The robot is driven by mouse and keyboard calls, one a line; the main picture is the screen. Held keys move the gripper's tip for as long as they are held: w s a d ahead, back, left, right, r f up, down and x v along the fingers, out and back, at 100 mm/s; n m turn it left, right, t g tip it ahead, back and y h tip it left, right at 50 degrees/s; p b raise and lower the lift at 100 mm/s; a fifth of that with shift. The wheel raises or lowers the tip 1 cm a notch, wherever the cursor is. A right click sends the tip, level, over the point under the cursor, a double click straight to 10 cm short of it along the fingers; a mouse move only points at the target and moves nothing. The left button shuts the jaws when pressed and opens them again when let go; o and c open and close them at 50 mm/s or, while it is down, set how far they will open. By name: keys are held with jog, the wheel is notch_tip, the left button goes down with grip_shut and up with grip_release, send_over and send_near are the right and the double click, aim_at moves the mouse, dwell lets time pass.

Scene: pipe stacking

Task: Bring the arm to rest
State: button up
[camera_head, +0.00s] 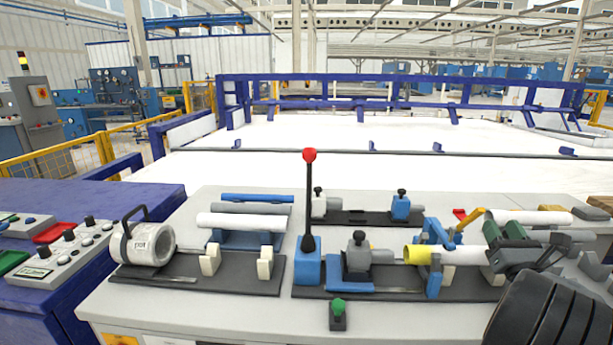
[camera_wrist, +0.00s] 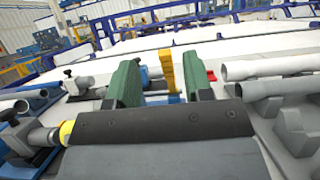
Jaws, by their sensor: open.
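My gripper (camera_head: 500,244) is at the right of the workbench in the head view, with my dark arm behind it at the lower right. Its two green fingers are apart, and nothing is held between them. In the wrist view my gripper (camera_wrist: 160,85) frames a blue fixture with a yellow lever (camera_wrist: 167,72) beyond the fingers. In the head view this yellow lever (camera_head: 470,222) stands just left of the fingers. A white pipe with a yellow end (camera_head: 418,255) lies in the blue clamp (camera_head: 434,277), its right end running behind my gripper.
A white pipe (camera_head: 530,217) lies behind my gripper. A red-knobbed lever (camera_head: 309,195) stands upright mid-bench. White, grey and blue pipes (camera_head: 258,197) lie in a rack at left, near a white pot-shaped device (camera_head: 150,245). Grey blocks (camera_wrist: 290,125) sit right of my gripper.

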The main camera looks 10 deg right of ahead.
jog(key=w+a+r+n+g+y+p, duration=0.1)
jog(key=w+a+n+g+y+p, duration=0.15)
jog(key=a+n+y, duration=0.5)
jog(key=w+a+n+g+y+p, duration=0.2)
jog(key=a+n+g+p, duration=0.15)
jog(key=a, duration=0.75)
jog(key=w+a+r+n+g+y+p, duration=0.1)
jog(key=w+a+n+g+y+p, duration=0.15)
jog(key=a+n+y, duration=0.5)
jog(key=s+a+f+n+g+h+p, duration=0.1)
jog(key=s+a+n+g+h+p, duration=0.1)
jog(key=s+a+n+g, duration=0.4)
jog(key=s+a+n+g+h+p, duration=0.1)
jog(key=a+n+g+h+p, duration=0.15)
jog(key=a, duration=0.45)
jog(key=s+r+n+g+h+p, duration=0.1)
jog(key=s+n+h+p, duration=0.4)
jog(key=n, duration=0.7)
jog(key=shift+s+a+r+h, duration=0.2)
jog(key=shift+s+r+h, duration=0.15)
jog(key=shift+s+r, duration=0.35)
